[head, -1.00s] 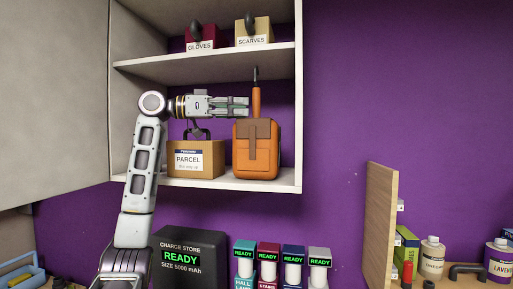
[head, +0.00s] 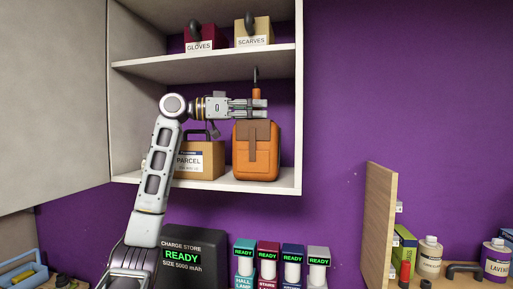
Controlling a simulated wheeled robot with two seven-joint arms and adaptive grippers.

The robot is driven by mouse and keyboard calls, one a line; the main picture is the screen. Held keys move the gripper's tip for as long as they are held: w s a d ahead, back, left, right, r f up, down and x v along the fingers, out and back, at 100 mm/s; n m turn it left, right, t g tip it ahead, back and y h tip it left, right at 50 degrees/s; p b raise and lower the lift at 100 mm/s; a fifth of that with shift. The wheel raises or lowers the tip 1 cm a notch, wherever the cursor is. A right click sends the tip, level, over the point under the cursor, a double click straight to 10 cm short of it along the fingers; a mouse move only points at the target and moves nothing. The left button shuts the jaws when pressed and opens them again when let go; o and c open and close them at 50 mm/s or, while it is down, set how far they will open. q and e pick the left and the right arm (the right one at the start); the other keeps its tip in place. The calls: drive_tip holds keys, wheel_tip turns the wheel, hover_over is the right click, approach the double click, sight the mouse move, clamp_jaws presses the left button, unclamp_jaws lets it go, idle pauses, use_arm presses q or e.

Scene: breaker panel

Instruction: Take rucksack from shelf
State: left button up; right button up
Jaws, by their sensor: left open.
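The rucksack (head: 255,158) is orange with a brown flap and strap. It stands upright on the lower shelf (head: 215,184) of the open wall cabinet, right of the parcel box. An orange handle with a dark top (head: 256,90) rises above the rucksack. My left gripper (head: 262,108) comes in from the left, its fingers pointing right. It is open, just above the rucksack and at the orange handle, which it partly covers. I cannot tell whether the fingers touch the handle. My right gripper is not in view.
The parcel box (head: 205,161) stands left of the rucksack, partly behind my left arm. Gloves (head: 205,38) and scarves (head: 254,35) boxes stand on the upper shelf (head: 220,62) above. A dark charge store (head: 205,250) and several ready-lit units sit below.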

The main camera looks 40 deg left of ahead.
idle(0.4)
use_arm(q)
clamp_jaws()
idle(0.4)
